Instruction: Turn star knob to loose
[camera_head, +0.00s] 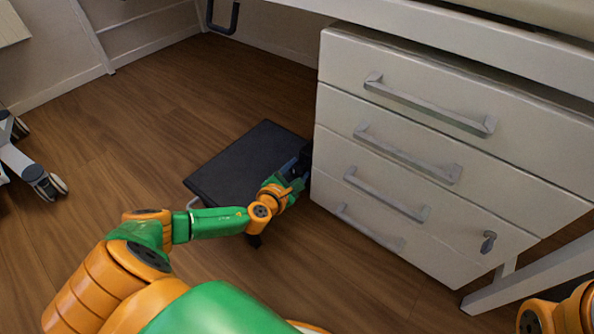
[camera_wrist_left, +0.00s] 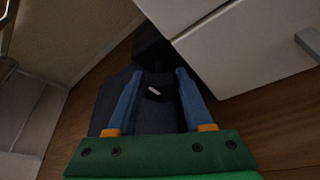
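My left gripper (camera_head: 298,166) reaches down at the right edge of a black flat-topped footrest or low stool (camera_head: 240,160), close beside the drawer cabinet. In the left wrist view the gripper (camera_wrist_left: 161,72) has two blue fingers spread apart. A small dark part with a pale mark (camera_wrist_left: 154,91) shows between the fingers, against the black surface. It may be the star knob, but its shape is too dark to make out. I cannot tell whether the fingers touch it. In the head view the gripper hides this spot. My right gripper is out of view; only part of that arm shows at the lower right.
A white drawer cabinet (camera_head: 345,152) with several bar handles and a lock (camera_head: 488,242) stands just right of my left gripper. The desk (camera_head: 400,20) overhangs above. A caster base (camera_head: 35,175) is at the left. The wooden floor (camera_head: 130,130) between is clear.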

